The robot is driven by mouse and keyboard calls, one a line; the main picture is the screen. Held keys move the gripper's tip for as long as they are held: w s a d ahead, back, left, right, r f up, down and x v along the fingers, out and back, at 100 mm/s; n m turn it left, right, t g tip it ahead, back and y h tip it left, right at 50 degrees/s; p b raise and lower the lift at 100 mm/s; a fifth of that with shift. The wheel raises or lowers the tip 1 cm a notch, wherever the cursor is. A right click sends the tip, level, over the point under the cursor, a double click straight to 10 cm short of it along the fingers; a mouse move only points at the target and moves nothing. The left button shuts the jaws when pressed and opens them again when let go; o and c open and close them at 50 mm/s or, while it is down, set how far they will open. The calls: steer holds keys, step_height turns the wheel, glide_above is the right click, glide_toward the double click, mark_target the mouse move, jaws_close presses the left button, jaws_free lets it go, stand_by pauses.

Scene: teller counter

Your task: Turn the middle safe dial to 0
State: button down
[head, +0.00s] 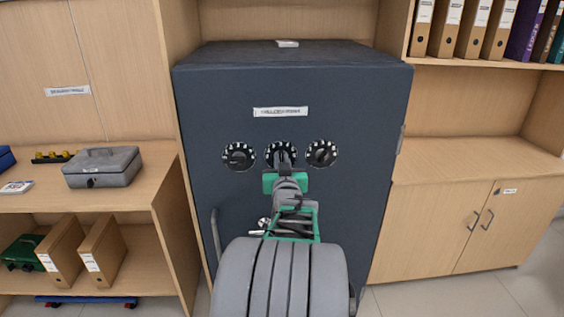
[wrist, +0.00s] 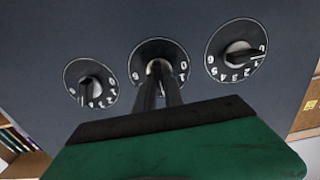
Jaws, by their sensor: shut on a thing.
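The dark blue-grey safe (head: 355,105) stands in the middle of the head view with a row of three black dials on its front. The middle dial (head: 281,147) has white marks around its rim and is partly covered by my gripper (head: 283,160). In the wrist view the middle dial (wrist: 178,50) shows white digits at its lower left and right, and my gripper's fingers (wrist: 162,78) are shut on its knob. The knob's pointing direction is hidden by the fingers. The left dial (head: 238,156) and the right dial (head: 321,155) stand clear of my gripper.
A handle (head: 215,232) sticks out at the safe's left side. A grey cash box (head: 103,167) sits on the wooden shelf to the left. Binders (head: 478,28) stand on the upper right shelf, above a wooden cabinet (head: 430,225). The safe front around the dials is clear.

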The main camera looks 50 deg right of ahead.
steer(key=shift+f+b, duration=0.1)
steer(key=shift+b, duration=0.3)
steer(key=n+b, duration=0.1)
steer(key=b, duration=0.1)
steer(key=n+b, duration=0.2)
steer(key=b, duration=0.1)
steer(key=shift+a+f, duration=0.1)
steer(key=shift+f, duration=0.2)
steer(key=n+b, duration=1)
steer(key=b, duration=0.1)
steer(key=n+b, duration=0.5)
steer(key=b, duration=0.1)
steer(key=shift+w+a, duration=0.1)
steer(key=shift+w, duration=0.15)
steer(key=shift+r, duration=0.1)
steer(key=c, duration=1.4)
jaws_free()
steer(key=shift+c, duration=0.2)
